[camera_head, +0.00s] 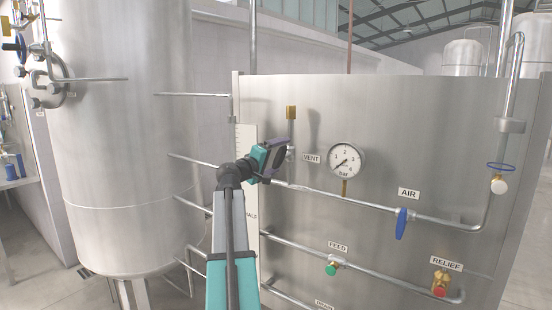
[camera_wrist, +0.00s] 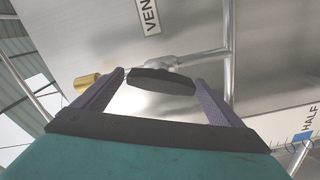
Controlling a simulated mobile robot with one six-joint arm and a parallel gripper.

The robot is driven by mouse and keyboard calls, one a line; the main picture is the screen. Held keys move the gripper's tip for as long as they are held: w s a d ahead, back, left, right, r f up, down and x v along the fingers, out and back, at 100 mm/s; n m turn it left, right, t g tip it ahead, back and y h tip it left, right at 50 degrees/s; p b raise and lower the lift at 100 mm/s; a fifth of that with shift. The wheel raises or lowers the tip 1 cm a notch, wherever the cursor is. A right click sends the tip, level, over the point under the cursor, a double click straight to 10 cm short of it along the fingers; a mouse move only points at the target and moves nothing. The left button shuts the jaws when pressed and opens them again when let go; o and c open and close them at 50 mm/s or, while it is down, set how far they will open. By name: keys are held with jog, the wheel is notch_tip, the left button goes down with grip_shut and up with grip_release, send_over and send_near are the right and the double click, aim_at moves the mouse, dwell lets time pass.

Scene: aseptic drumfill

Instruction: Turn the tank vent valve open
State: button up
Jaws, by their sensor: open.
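The tank vent valve is on the pipe beside the VENT label (camera_head: 311,158), which also shows at the top of the wrist view (camera_wrist: 150,16). Its dark handle (camera_wrist: 162,82) lies crosswise between my fingertips in the wrist view. My gripper (camera_head: 280,150) is open in front of the valve, with one finger on each side of the handle. I cannot tell whether either finger touches it. In the head view my gripper hides most of the valve. A brass fitting (camera_head: 291,112) tops the vent pipe and also shows in the wrist view (camera_wrist: 87,84).
A pressure gauge (camera_head: 346,160) is right of the label. A blue AIR handle (camera_head: 402,224), a green FEED knob (camera_head: 331,269) and a red RELIEF knob (camera_head: 439,290) sit along the panel (camera_head: 400,110). A level scale (camera_head: 246,160) and a large tank (camera_head: 125,130) are at left.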

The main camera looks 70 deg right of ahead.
jog(key=shift+f, duration=0.1)
jog(key=shift+w+a, duration=0.1)
jog(key=shift+a, duration=0.4)
jog(key=b+v, duration=0.3)
jog(key=v, duration=0.9)
jog(key=shift+a, duration=0.4)
jog(key=shift+w, duration=0.1)
